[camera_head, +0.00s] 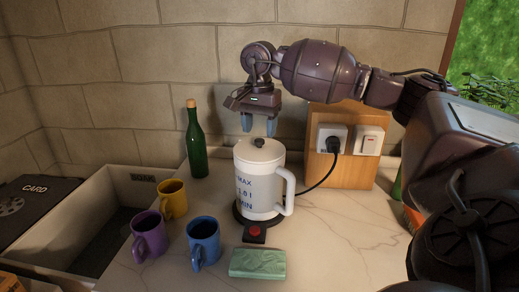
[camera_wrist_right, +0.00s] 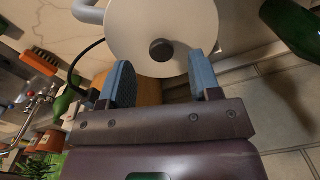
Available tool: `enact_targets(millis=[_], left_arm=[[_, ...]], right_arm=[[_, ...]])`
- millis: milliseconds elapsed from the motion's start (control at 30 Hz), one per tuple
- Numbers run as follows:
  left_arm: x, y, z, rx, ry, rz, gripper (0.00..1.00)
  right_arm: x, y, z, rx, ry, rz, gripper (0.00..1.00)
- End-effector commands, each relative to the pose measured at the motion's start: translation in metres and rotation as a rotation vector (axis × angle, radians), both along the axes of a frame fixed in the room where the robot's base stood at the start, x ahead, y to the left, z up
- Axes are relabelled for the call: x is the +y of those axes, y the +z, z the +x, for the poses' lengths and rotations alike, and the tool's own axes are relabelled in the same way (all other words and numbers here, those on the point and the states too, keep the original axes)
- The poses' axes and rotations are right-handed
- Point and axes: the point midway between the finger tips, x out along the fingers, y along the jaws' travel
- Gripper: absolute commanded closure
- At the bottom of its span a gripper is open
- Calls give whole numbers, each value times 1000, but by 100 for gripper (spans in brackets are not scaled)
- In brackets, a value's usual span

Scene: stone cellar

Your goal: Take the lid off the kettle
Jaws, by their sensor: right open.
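The white kettle (camera_head: 260,190) stands upright on its dark base (camera_head: 240,214) on the counter, its handle to the right. Its white lid (camera_head: 259,150) with a black knob (camera_head: 259,142) is on top. My right gripper (camera_head: 259,125) is above the lid, fingers pointing down, open and empty, apart from the knob. In the right wrist view the lid (camera_wrist_right: 160,30) and its knob (camera_wrist_right: 162,50) show beyond the two blue fingers (camera_wrist_right: 165,80), with the knob between their directions. My left gripper is not in view.
A green bottle (camera_head: 196,145) stands behind left of the kettle. Yellow (camera_head: 173,200), purple (camera_head: 149,237) and blue (camera_head: 204,243) mugs stand left. A green sponge-like block (camera_head: 258,263) lies in front. A wooden socket board (camera_head: 345,150) with a plugged cord is behind right. A sink (camera_head: 150,178) is left.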

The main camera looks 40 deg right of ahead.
Motion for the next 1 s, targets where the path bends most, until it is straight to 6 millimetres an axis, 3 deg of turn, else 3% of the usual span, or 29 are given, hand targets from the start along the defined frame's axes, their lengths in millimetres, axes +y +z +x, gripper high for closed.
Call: enact_targets(millis=[233, 533, 867, 1000], left_arm=[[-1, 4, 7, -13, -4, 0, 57], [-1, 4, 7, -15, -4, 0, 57], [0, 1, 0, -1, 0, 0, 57], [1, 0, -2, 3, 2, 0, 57]], right_arm=[[-3, -35, 2, 4, 1, 1, 43], [-2, -40, 2, 0, 0, 1, 43], [-2, -40, 2, 0, 0, 1, 93], [-3, -40, 2, 0, 0, 1, 96]])
